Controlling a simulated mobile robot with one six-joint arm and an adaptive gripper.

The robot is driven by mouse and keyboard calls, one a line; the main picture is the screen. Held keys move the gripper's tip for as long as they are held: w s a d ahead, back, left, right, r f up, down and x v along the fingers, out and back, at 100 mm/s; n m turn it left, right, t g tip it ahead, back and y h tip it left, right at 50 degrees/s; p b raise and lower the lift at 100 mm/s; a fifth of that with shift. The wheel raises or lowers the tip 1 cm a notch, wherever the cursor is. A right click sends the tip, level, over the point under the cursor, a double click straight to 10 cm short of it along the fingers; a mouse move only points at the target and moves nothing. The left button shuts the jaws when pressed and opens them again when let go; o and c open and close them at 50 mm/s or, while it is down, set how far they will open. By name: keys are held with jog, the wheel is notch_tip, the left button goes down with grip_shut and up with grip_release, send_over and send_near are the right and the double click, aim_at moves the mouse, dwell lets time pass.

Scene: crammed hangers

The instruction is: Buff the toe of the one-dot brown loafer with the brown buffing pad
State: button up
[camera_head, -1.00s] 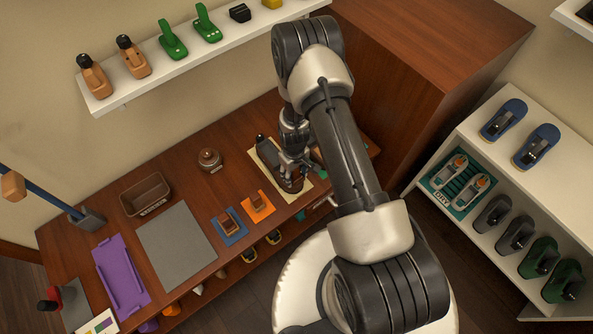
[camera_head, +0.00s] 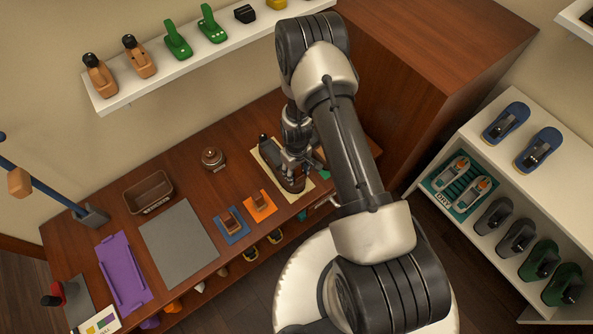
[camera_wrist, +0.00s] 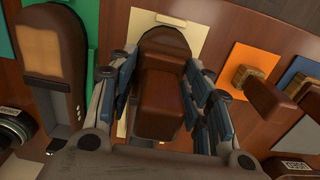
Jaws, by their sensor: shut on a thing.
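My gripper (camera_wrist: 160,95) is shut on a brown block, the buffing pad (camera_wrist: 160,100). The pad is over one end of a dark brown loafer (camera_wrist: 165,38) on a cream mat; I cannot tell whether they touch. The loafer also shows in the head view (camera_head: 277,163), beside my gripper (camera_head: 293,160), which partly covers it. Another brown shoe-like item (camera_wrist: 52,60) with a tan panel lies left of my gripper in the wrist view, near a green mat.
An orange mat (camera_head: 247,212) and a blue mat (camera_head: 226,235) hold brown blocks left of the loafer. A brown bin (camera_head: 130,202), a round brown pot (camera_head: 213,158), a grey mat (camera_head: 180,245) and a purple tray (camera_head: 123,270) share the bench. A tall cabinet (camera_head: 400,100) stands right.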

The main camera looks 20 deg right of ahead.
jog(key=shift+w+a+f+b, duration=0.15)
jog(key=shift+w+a+b, duration=0.3)
jog(key=shift+w+a, duration=0.85)
jog(key=shift+s+f, duration=0.15)
jog(key=shift+f, duration=0.4)
jog(key=shift+d, duration=0.1)
jog(key=shift+d+r, duration=0.1)
jog(key=shift+d, duration=0.2)
jog(key=shift+a, duration=0.2)
jog(key=shift+s+a, duration=0.15)
jog(key=shift+a, duration=0.5)
jog(key=shift+f, duration=0.2)
jog(key=shift+d, duration=0.1)
